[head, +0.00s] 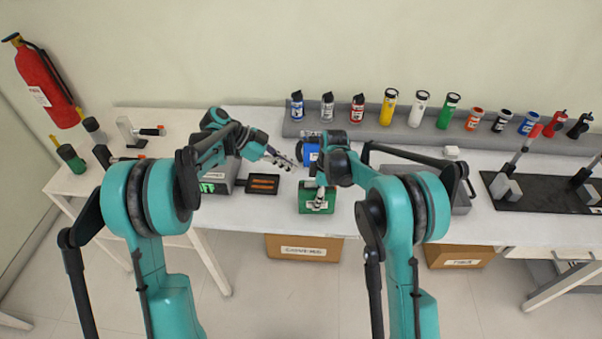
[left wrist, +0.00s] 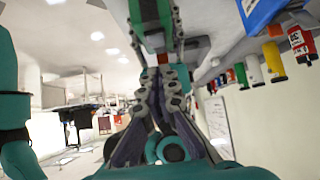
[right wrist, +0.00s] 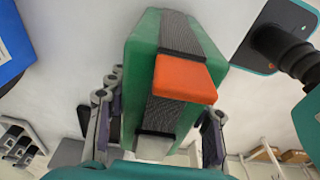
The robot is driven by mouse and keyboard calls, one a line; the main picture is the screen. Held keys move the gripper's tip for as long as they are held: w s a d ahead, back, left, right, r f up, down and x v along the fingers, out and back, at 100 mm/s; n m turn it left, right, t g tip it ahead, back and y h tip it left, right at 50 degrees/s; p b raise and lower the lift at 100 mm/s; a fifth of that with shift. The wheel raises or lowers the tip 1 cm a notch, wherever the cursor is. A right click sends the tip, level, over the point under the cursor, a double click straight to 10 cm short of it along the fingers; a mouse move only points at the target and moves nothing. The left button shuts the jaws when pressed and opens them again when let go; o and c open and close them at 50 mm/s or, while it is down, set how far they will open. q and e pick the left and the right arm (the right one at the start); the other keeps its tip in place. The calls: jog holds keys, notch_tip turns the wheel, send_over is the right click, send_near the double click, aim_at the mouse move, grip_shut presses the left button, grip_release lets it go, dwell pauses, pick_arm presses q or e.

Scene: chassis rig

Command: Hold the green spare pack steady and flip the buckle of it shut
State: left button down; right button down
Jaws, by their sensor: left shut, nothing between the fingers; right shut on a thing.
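The green spare pack (head: 312,209) sits near the front edge of the table in the head view. In the right wrist view the pack (right wrist: 145,50) fills the middle, with a dark grey strap (right wrist: 180,35) along it and an orange buckle (right wrist: 185,79) over the strap. I cannot tell how far the buckle is tilted. My right gripper (head: 319,198) is shut on the pack, a finger on each side. My left gripper (head: 295,167) is shut and empty, above and left of the pack, apart from it. In the left wrist view its fingers (left wrist: 162,72) are together.
A blue box (head: 310,155) stands just behind the pack. A black tray with orange pieces (head: 263,184) and a grey box with green lettering (head: 218,180) lie to the left. Several bottles stand on the grey rail (head: 345,130) at the back.

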pick_arm(q)
jog(key=v, duration=0.2)
jog(key=shift+a+r, duration=0.2)
jog(key=shift+r, duration=0.1)
pick_arm(e)
jog(key=c, duration=0.6)
grip_release()
